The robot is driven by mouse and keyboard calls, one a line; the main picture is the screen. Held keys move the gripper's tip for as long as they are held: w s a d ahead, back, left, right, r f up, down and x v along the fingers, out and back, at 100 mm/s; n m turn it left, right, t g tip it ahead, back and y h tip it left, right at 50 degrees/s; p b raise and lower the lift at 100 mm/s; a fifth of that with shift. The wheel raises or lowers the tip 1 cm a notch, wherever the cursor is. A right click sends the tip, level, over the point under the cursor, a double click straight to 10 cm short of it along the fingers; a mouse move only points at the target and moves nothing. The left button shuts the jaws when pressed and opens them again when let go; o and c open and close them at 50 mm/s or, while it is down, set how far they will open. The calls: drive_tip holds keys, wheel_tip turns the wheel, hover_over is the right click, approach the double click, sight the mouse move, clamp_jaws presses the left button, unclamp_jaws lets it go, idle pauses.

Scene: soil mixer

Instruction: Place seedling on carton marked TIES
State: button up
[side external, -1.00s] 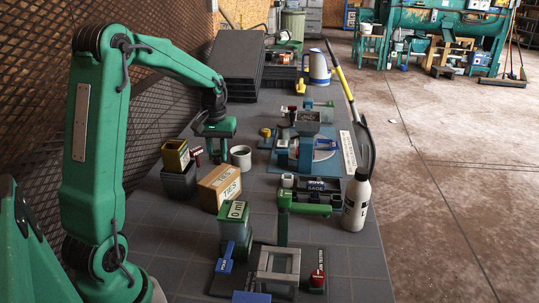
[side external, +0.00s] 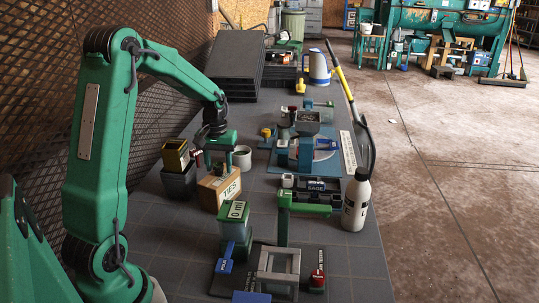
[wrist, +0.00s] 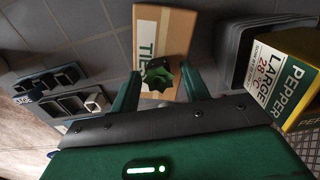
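The carton marked TIES (side external: 220,188) is a brown cardboard box standing on the grey bench. It also shows in the wrist view (wrist: 171,24). My gripper (side external: 217,171) is directly above the carton with its fingers pointing down. The seedling (wrist: 158,76), with green pointed leaves around a dark middle, is between my fingers in the wrist view, over the carton's face. The fingers stand apart on either side of it, with narrow gaps beside the leaves. Its base is hidden from above, so contact with the carton top is unclear.
A yellow PEPPER box (wrist: 290,78) stands in a dark grey bin (side external: 179,181) left of the carton. A white cup (side external: 242,157) is behind. A green container (side external: 234,225) stands in front. A dark tray (side external: 306,196) and white bottle (side external: 356,203) are to the right.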

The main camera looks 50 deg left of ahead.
drive_tip(key=shift+r, duration=0.1)
wheel_tip(320, 180, up, 12)
idle(1.0)
drive_tip(key=shift+d+r, duration=0.1)
idle(0.4)
drive_tip(key=s+d+r+m+t, duration=0.1)
drive_tip(key=s+d+r+m, duration=0.15)
drive_tip(key=d, duration=0.45)
drive_tip(key=s+d+r+m+t, duration=0.2)
drive_tip(key=s+d, duration=0.1)
drive_tip(key=d, duration=0.4)
drive_tip(key=s+d+f+m+t, duration=0.2)
drive_tip(key=s+d+f+m, duration=0.1)
drive_tip(key=s+d, duration=0.5)
drive_tip(key=shift+s+d+m+t, duration=0.35)
drive_tip(key=shift+s+m, duration=0.25)
drive_tip(key=shift+m, duration=0.15)
